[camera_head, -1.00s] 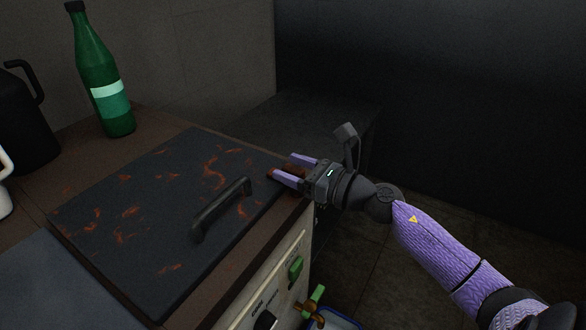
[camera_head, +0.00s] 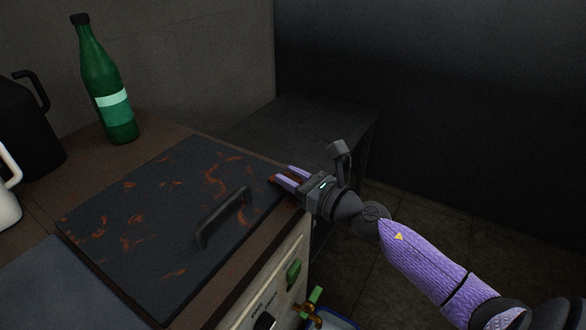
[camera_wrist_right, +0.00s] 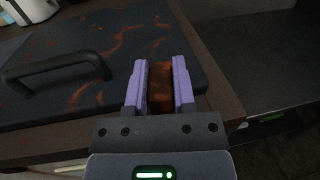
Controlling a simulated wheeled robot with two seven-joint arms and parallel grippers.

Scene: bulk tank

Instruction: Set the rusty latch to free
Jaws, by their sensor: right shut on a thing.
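The rusty latch (camera_wrist_right: 160,88) is a brown-orange piece at the edge of the dark lid (camera_head: 150,215). In the right wrist view it sits between the two purple fingers of my right gripper (camera_wrist_right: 160,85), which is shut on it. In the head view the right gripper (camera_head: 284,177) reaches in from the right at the lid's right corner, and the latch (camera_head: 274,179) shows only in part beside the fingers. The lid lies flat, with rust streaks and a dark handle (camera_head: 224,215). My left gripper is not in view.
A green bottle (camera_head: 110,95), a black jug (camera_head: 28,125) and a white vessel (camera_head: 8,195) stand on the brown top behind and left of the lid. The front panel has a green switch (camera_head: 293,273) and a black knob (camera_head: 265,321). A brass tap (camera_head: 309,306) sits low.

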